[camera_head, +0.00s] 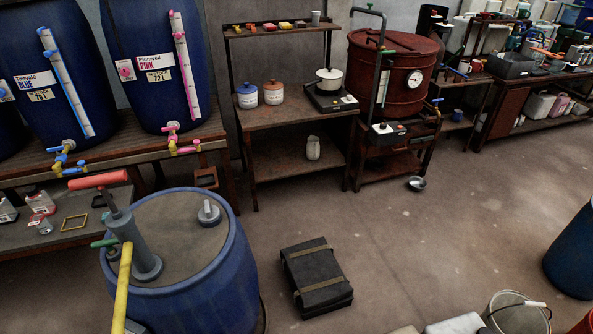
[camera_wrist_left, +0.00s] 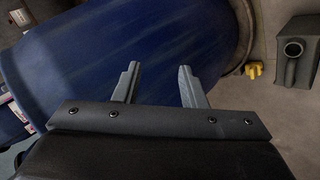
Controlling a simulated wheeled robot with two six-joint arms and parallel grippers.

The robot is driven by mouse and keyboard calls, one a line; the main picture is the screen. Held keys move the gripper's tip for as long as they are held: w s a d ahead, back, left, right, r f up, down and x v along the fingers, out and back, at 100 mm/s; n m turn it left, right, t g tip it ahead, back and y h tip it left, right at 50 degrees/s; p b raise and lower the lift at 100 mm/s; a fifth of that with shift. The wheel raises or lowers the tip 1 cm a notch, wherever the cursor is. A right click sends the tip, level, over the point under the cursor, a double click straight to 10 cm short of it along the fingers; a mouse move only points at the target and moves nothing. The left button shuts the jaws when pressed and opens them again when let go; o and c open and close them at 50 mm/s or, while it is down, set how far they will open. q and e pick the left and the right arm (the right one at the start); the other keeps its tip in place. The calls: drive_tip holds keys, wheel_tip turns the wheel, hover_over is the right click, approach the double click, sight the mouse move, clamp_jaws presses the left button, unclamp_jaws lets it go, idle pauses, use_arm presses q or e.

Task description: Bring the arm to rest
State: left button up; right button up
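My left gripper (camera_wrist_left: 158,78) shows in the left wrist view. Its two grey fingers stand apart with nothing between them. Behind the fingers is the curved side of a large blue drum (camera_wrist_left: 150,40); I cannot tell whether they touch it. No gripper shows in the head view, and my right gripper is in neither view. In the head view, a blue drum (camera_head: 190,290) stands at the front left with a grey hand pump (camera_head: 130,240) on its lid. The pump has a red handle and a yellow hose (camera_head: 122,285).
Blue vats (camera_head: 160,60) with taps stand on a bench at the left. A red vat (camera_head: 400,75) and a pot on a hotplate (camera_head: 330,98) stand at the back. A dark case (camera_head: 316,278) and a bucket (camera_head: 515,315) are on the floor. The right-centre floor is clear.

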use_arm(q)
drive_tip(key=s+a+f+m+g, duration=0.2)
drive_tip(key=s+f+m, duration=0.2)
drive_tip(key=s, duration=0.5)
drive_tip(key=s+a+f+m+g+b, duration=0.1)
drive_tip(key=s+f+m, duration=0.4)
drive_tip(key=s, duration=0.5)
drive_tip(key=s+a+f+m+g+b, duration=0.1)
drive_tip(key=s+a+f+m+g, duration=0.3)
drive_tip(key=s, duration=0.5)
drive_tip(key=shift+s+f+m+g, duration=0.15)
drive_tip(key=shift+f+m+g, duration=0.55)
drive_tip(key=shift+f+m, duration=0.1)
drive_tip(key=shift+a, duration=0.1)
